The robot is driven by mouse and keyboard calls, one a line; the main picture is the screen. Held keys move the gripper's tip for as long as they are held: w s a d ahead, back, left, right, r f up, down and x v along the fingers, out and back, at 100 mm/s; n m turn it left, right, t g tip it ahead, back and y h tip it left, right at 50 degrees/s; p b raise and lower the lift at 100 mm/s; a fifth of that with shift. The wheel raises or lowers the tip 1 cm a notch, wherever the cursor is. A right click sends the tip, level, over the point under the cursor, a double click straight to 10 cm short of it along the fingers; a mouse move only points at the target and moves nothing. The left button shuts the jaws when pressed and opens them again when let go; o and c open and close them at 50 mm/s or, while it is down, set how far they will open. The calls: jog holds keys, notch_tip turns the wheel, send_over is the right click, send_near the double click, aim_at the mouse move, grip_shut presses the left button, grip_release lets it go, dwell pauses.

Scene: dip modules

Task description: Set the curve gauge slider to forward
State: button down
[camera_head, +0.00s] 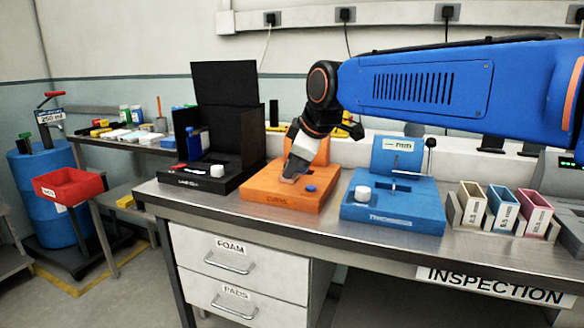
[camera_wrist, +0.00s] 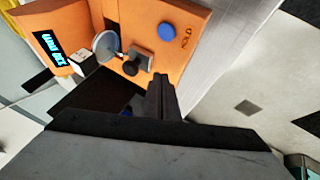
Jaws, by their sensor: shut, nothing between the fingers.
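In the wrist view the gauge body (camera_wrist: 185,12) shows a lit display (camera_wrist: 48,48), a round grey disc (camera_wrist: 107,45), a white block (camera_wrist: 84,64) and a blue button (camera_wrist: 166,32) marked HOLD. A small block with a dark round knob (camera_wrist: 130,68) appears to be the slider; its direction marks cannot be read. My gripper (camera_head: 290,178) is low over the gauge, pointing down. In the wrist view its shut fingertips (camera_wrist: 160,80) are beside the dark knob, with no contact clear.
A black open-backed station (camera_head: 209,182) stands left of the gauge, and a blue thickness gauge (camera_head: 392,212) stands close on the right. Several small coloured bins (camera_head: 503,207) are further right. The bench's front edge (camera_head: 330,240) is clear. A red tray (camera_head: 68,186) is at far left.

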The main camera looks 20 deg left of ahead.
jog(key=v, duration=1)
jog(key=shift+s, duration=0.2)
